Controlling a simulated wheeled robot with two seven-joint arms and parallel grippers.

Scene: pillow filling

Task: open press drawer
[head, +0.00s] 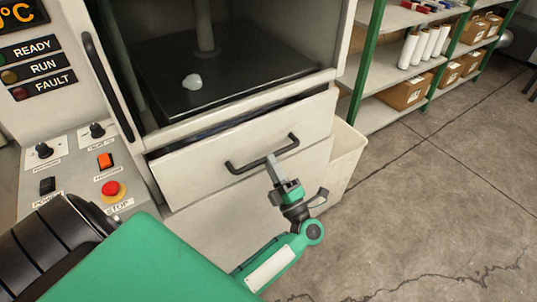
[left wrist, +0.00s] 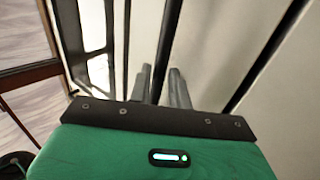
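The press drawer (head: 200,178) is a pale front panel below the press chamber. A dark gap shows along its top edge, so it stands slightly out from the press body. Its black bar handle (head: 236,168) runs across the front and also shows as a dark bar in the left wrist view (left wrist: 170,35). My left gripper (head: 272,160) is at the middle of the handle. My right gripper is not in view.
A white lump (head: 192,81) lies on the dark press plate (head: 240,75). A control panel (head: 75,165) with a red stop button (head: 113,189) is at left. A pale bin (head: 347,155) stands right of the drawer. Shelves (head: 375,113) stand behind; the floor at right is clear.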

